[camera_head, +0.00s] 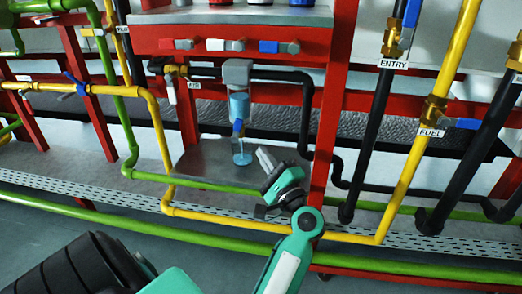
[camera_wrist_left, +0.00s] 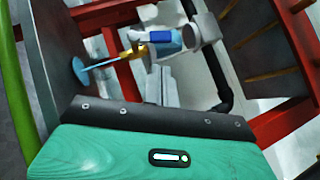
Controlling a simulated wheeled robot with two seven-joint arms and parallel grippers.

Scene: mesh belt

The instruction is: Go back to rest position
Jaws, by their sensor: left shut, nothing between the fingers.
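My left gripper (camera_head: 266,158) is in the middle of the head view, at the end of my green and grey arm. Its grey fingers are shut with nothing between them and point up and left. In the left wrist view the fingers (camera_wrist_left: 161,86) are together above the green gripper body. Beyond them is a dispenser with a blue-handled valve (camera_wrist_left: 161,37) and a round blue disc (camera_wrist_left: 80,71). In the head view the dispenser's clear blue container (camera_head: 239,106) is above and left of the gripper, apart from it. My right gripper does not show.
A red frame post (camera_head: 327,130) stands just right of the gripper. Green pipe (camera_head: 210,184) and yellow pipe (camera_head: 225,222) run low across the view near my arm. Yellow FUEL pipe (camera_head: 412,160) and black ENTRY pipe (camera_head: 377,110) stand at the right.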

